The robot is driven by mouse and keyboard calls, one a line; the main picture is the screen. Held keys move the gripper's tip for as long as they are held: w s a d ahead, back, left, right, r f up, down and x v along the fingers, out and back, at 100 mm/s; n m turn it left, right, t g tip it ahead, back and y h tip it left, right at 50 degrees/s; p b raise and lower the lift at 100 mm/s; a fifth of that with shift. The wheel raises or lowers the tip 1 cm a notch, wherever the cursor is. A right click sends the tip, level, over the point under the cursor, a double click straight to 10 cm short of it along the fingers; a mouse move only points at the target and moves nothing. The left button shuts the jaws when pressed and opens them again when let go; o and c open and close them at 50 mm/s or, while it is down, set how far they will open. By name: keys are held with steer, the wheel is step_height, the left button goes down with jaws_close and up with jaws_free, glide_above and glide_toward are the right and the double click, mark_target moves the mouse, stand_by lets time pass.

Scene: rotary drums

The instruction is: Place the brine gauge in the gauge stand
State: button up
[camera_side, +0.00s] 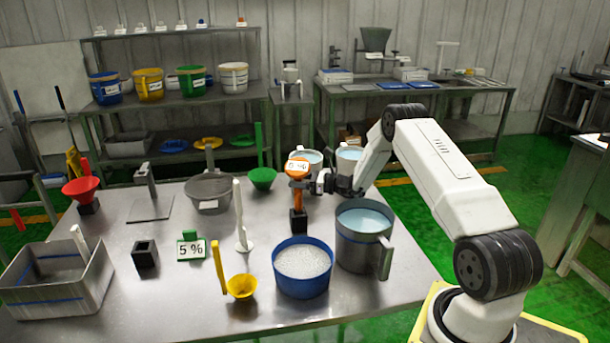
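The brine gauge (298,169) is orange with a white label on its round head, and it is upright near the middle of the table. Its orange stem runs down to a small black square block (298,221), which looks like the gauge stand; whether the stem is seated inside it is too small to tell. My gripper (320,184) reaches in from the right at the gauge's upper stem, just below the head. Its fingers are dark and small here, so I cannot tell whether they are closed on the stem. Another black square block (145,254), open-topped and empty, stands at left.
A blue tub of white grains (302,268) and a grey jug of liquid (363,232) stand close in front and right. A grey bin (60,279) fills the front-left corner.

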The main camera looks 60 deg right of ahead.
steer(key=shift+r, duration=0.15)
steer(key=shift+s, duration=0.1)
steer(key=v, duration=1.1)
steer(key=shift+s+d, duration=0.2)
steer(key=shift+s, duration=0.15)
stand_by(0.3)
